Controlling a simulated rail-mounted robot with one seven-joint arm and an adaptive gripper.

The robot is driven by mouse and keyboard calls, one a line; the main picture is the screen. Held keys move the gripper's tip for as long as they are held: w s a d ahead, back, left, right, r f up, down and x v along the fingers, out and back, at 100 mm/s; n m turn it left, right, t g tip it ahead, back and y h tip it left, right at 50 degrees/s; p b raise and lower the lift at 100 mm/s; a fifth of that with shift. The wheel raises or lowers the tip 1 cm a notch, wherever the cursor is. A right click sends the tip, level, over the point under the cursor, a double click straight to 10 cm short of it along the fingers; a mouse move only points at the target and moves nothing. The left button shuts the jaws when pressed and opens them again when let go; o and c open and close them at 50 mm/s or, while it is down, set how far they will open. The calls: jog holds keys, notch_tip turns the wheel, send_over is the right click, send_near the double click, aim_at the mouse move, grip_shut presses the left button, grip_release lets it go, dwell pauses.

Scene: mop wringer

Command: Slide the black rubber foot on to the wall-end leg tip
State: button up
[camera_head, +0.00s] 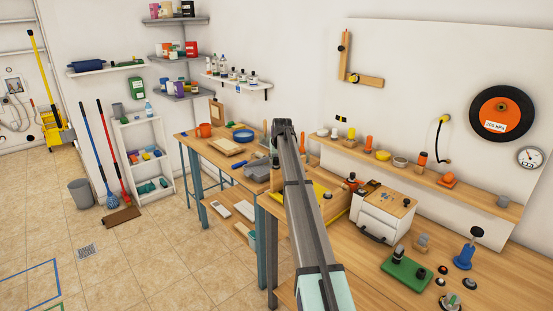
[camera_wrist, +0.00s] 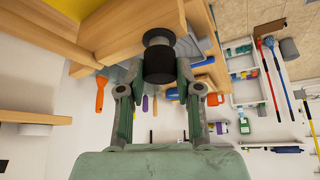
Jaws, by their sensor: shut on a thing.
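My gripper (camera_wrist: 158,80) is shut on a black cylindrical piece, which looks like the black rubber foot (camera_wrist: 158,64). A pale grey neck and a dark round rim (camera_wrist: 158,37) show at its far end. One grey-green finger is on each side of it. In the head view my arm runs up the middle and its end (camera_head: 285,130) is over the wooden bench area; the fingers and the foot are hidden there. Pale wooden beams (camera_wrist: 130,28) are close beyond the foot in the wrist view. I cannot make out the wall-end leg tip for certain in either view.
A workbench (camera_head: 345,268) on the right bears a white box (camera_head: 385,215), a green block (camera_head: 405,268) and a blue stand (camera_head: 466,252). A wooden wall shelf (camera_head: 440,178) holds small items. A second bench (camera_head: 200,150) stands behind. The tiled floor (camera_head: 130,260) at left is mostly clear.

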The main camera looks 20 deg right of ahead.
jog(key=shift+f, duration=0.75)
dwell(0.8)
jog(key=o, duration=1.2)
jog(key=shift+s+r, duration=0.1)
